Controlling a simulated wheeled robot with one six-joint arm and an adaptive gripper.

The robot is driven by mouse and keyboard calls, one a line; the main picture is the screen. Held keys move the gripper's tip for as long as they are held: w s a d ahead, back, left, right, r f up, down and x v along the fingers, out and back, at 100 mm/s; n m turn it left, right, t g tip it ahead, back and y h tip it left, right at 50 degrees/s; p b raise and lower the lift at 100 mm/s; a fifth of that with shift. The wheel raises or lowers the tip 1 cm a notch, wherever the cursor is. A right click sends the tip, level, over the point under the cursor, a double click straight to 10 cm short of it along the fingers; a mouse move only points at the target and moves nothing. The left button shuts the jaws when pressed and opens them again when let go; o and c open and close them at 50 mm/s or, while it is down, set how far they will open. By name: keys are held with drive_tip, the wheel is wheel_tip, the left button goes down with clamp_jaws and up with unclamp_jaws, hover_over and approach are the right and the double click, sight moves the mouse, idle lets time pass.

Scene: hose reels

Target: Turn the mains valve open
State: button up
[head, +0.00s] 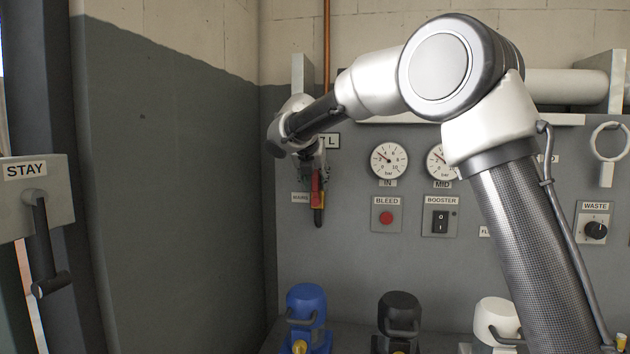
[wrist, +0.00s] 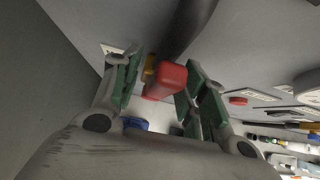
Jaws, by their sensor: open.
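The mains valve has a red handle (head: 315,188) with yellow and dark parts, beside the MAINS label (head: 300,197) on the grey panel. My gripper (head: 314,163) is at the handle, reaching in from above in the head view, and partly covers it. In the wrist view my gripper (wrist: 163,72) is open, with one green-padded finger on each side of the red handle (wrist: 167,80). A gap shows on the left of the handle; the right finger is close to it, and I cannot tell whether it touches. A yellow part (wrist: 150,66) shows beside the red.
The IN gauge (head: 389,160), BLEED button (head: 386,217) and BOOSTER switch (head: 440,220) are right of the valve. A copper pipe (head: 327,45) rises above. A STAY lever (head: 42,240) is at left.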

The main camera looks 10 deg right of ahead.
drive_tip(key=v, duration=1.2)
